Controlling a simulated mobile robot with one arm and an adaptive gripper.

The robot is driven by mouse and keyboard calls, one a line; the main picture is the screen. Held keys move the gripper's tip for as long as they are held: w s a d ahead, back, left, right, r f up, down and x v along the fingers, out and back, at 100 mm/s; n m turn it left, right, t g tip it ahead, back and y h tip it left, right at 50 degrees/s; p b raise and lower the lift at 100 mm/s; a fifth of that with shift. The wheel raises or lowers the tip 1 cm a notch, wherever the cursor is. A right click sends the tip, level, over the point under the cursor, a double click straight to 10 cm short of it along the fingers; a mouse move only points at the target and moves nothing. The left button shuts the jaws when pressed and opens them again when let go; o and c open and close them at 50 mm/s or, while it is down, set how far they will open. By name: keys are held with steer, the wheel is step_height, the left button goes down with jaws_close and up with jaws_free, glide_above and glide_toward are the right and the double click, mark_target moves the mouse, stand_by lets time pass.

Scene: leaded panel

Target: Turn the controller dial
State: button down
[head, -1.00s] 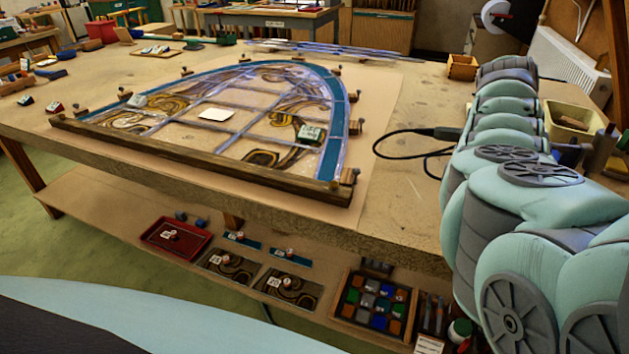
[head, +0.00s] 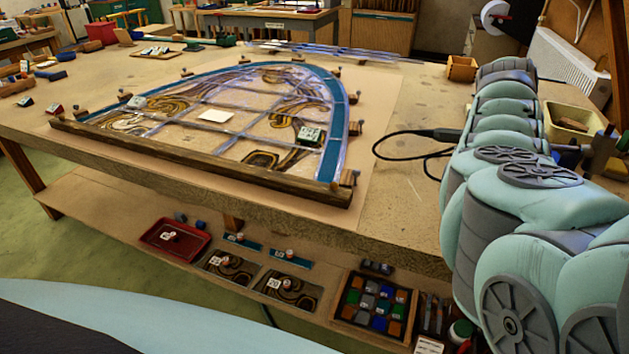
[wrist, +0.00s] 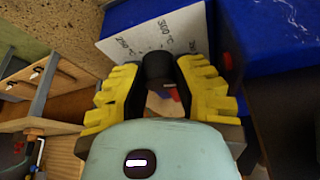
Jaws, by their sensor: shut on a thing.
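The controller dial (wrist: 158,68) is a dark round knob in the middle of the wrist view. My gripper (wrist: 158,82) has yellow ridged fingers on either side of it and is shut on it. A small red spot shows just below the dial, between the fingers. Which mark the dial points to cannot be read. In the head view my arm covers the area at the right, and neither the dial nor my fingertips can be made out.
The leaded panel (head: 215,116) lies on the workbench (head: 392,185), with a dark wooden batten (head: 200,160) along its front. A black cable (head: 400,134) runs near my arm. A cream tub (head: 570,122) stands to the right. Trays of parts sit on the lower shelf.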

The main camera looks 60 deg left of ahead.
steer(key=shift+d, duration=0.1)
steer(key=c, duration=0.7)
jaws_free()
steer(key=shift+r+p, duration=0.1)
steer(key=shift+p, duration=0.25)
steer(key=shift+s+r+n+p, duration=0.1)
steer(key=shift+r+n+p, duration=0.25)
steer(key=shift+p, duration=0.7)
steer(key=n+t+y+p, duration=0.1)
steer(key=n+p, duration=0.2)
steer(key=p, duration=0.4)
steer(key=shift+n+p, duration=0.35)
steer(key=n+t+p, duration=0.1)
steer(key=n+p, duration=0.1)
steer(key=p, duration=0.1)
steer(key=shift+f+y, duration=0.15)
steer(key=shift+y, duration=0.15)
steer(key=n+p, duration=0.2)
steer(key=n+y+p, duration=0.1)
steer(key=n+p, duration=0.1)
steer(key=shift+f+n+t+y, duration=0.1)
steer(key=shift+n+t+y, duration=0.2)
steer(key=shift+n+t, duration=0.1)
steer(key=shift+d+f+n+y+p, duration=0.1)
steer(key=shift+n+y+p, duration=0.4)
steer(key=shift+n, duration=0.95)
steer(key=shift+f+n+y+p, duration=0.1)
steer(key=shift+n+y+p, duration=0.4)
steer(key=shift+n, duration=0.95)
